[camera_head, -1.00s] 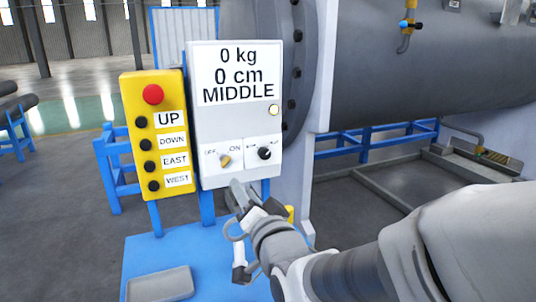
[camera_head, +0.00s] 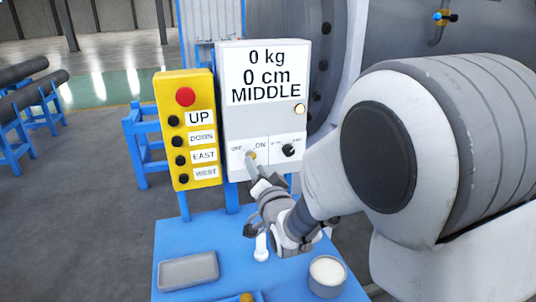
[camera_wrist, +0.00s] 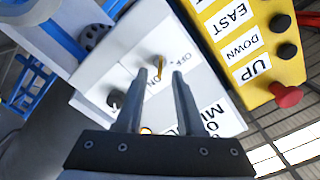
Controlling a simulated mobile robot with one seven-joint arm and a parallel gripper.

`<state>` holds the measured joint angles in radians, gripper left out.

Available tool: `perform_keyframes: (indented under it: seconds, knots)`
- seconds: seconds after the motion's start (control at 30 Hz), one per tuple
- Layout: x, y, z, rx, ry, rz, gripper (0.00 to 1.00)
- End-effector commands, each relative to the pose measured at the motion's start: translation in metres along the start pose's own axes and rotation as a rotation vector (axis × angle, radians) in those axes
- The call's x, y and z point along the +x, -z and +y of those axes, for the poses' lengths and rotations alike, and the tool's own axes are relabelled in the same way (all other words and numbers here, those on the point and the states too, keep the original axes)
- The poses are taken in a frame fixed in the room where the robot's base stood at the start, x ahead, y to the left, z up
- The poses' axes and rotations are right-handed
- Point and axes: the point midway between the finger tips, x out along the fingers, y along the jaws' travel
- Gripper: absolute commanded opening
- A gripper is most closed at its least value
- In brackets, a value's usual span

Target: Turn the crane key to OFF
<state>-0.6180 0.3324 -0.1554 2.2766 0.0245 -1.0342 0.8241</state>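The crane key (camera_head: 252,155) is a small yellow switch between OFF and ON labels, low on the white panel (camera_head: 237,100). In the wrist view the key (camera_wrist: 159,67) lies between my fingertips, nearer the left finger. My gripper (camera_head: 253,164) is at the key, and in the wrist view my gripper (camera_wrist: 167,70) has its two fingers apart. I cannot tell whether a finger touches the key. Its exact pointing direction is hard to read, as my fingers partly cover it in the head view.
A black knob (camera_head: 289,150) sits right of the key. A yellow button box (camera_head: 163,108) with a red button (camera_head: 185,96) stands left of the panel. A grey tray (camera_head: 188,270) and a round container (camera_head: 327,277) are on the blue platform (camera_head: 215,228) below.

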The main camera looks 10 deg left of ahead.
Motion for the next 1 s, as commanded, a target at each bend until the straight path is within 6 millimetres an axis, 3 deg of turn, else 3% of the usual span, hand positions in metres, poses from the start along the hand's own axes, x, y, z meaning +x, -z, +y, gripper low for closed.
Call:
perform_keyframes:
  seconds: [0.2,0.6,0.63,0.83,1.0]
  knots:
    - [0.026,0.0,0.0,-0.001,0.0,0.0,0.38]
    - [0.033,0.0,0.0,-0.001,-0.001,-0.001,0.38]
    - [0.033,0.0,0.0,-0.001,0.0,-0.001,0.36]
    - [0.033,0.0,0.0,-0.001,0.0,-0.001,0.0]
    - [0.033,0.0,0.0,-0.001,0.0,-0.001,0.0]
